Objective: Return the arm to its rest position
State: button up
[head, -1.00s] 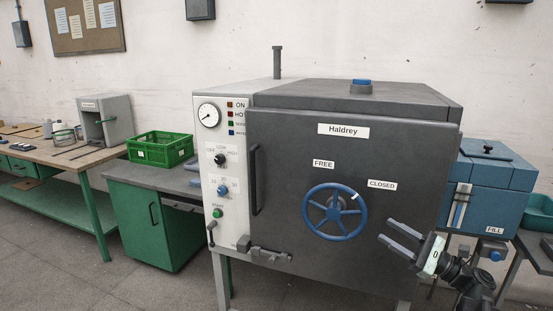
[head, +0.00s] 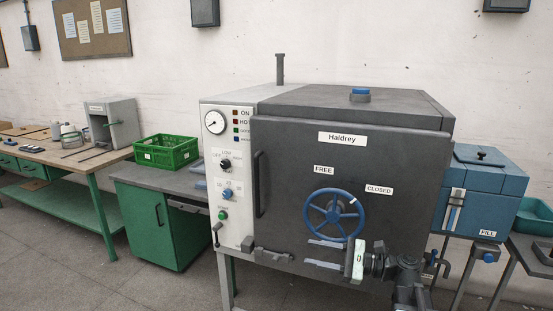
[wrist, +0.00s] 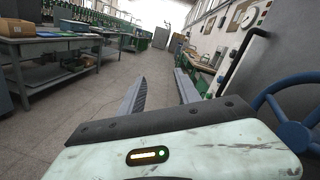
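My gripper (head: 325,254) is at the lower right in the head view, in front of the lower part of the dark Haldrey machine door (head: 290,190). Its two fingers point left and stand apart with nothing between them. In the wrist view my gripper (wrist: 160,92) also shows open and empty, with the floor and room beyond it. A blue handwheel (head: 333,214) on the door is just above the gripper, and its lower rim is partly close to the upper finger. The wheel also shows at the right of the wrist view (wrist: 295,128).
A control panel (head: 225,180) with a gauge and knobs is left of the door. A green crate (head: 167,152) stands on the grey bench further left. A blue tank (head: 490,190) stands at the right. Open floor (wrist: 110,105) lies ahead of the gripper in the wrist view.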

jog(key=s+a+f+n+g+h+p, duration=0.1)
jog(key=s+a+f+n+g+h, duration=0.1)
jog(key=s+a+f+n+h, duration=0.25)
jog(key=s+a+f+n+g+h+p, duration=0.1)
jog(key=a+f+n+g+h+p, duration=0.15)
jog(key=a+f+h, duration=0.4)
jog(key=s+d+f+n+h, duration=0.1)
jog(key=d+f+n+h, duration=0.2)
jog(key=d, duration=0.5)
jog(key=s+d+f+n+h, duration=0.1)
jog(key=d+f+n+h, duration=0.3)
jog(key=d+f, duration=0.3)
jog(key=shift+d+f+n+b, duration=0.15)
jog(key=shift+d+n+b, duration=0.15)
jog(key=shift+d+n, duration=0.45)
jog(key=shift+d, duration=0.1)
